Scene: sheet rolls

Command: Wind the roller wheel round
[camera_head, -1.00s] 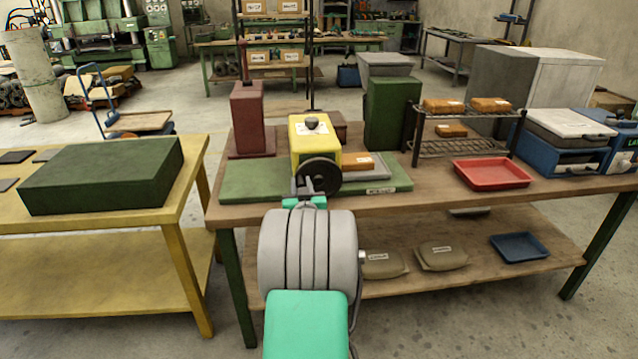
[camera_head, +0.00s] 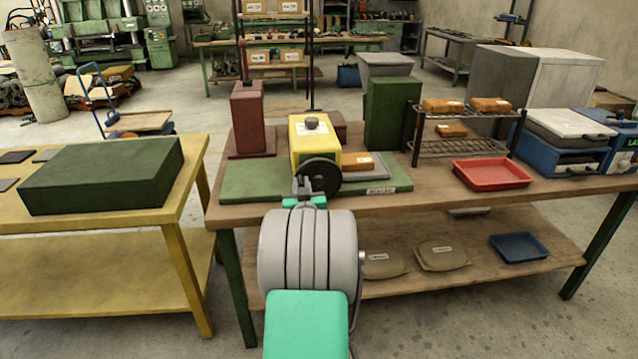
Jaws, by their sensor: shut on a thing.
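The roller wheel (camera_head: 325,173) is a dark round handwheel on the front face of a yellow machine (camera_head: 315,143). The machine has a dark knob on top and stands on a green base plate (camera_head: 245,181) on the wooden bench. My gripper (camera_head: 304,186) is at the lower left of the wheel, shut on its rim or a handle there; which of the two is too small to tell. My grey and green arm hides the bench edge below the gripper.
An orange block (camera_head: 357,161) on a grey tray sits right of the machine. A dark red stand (camera_head: 248,118) is at left, a green box (camera_head: 392,112) behind. A wire rack (camera_head: 462,145) and red tray (camera_head: 492,173) are further right. The bench front between is clear.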

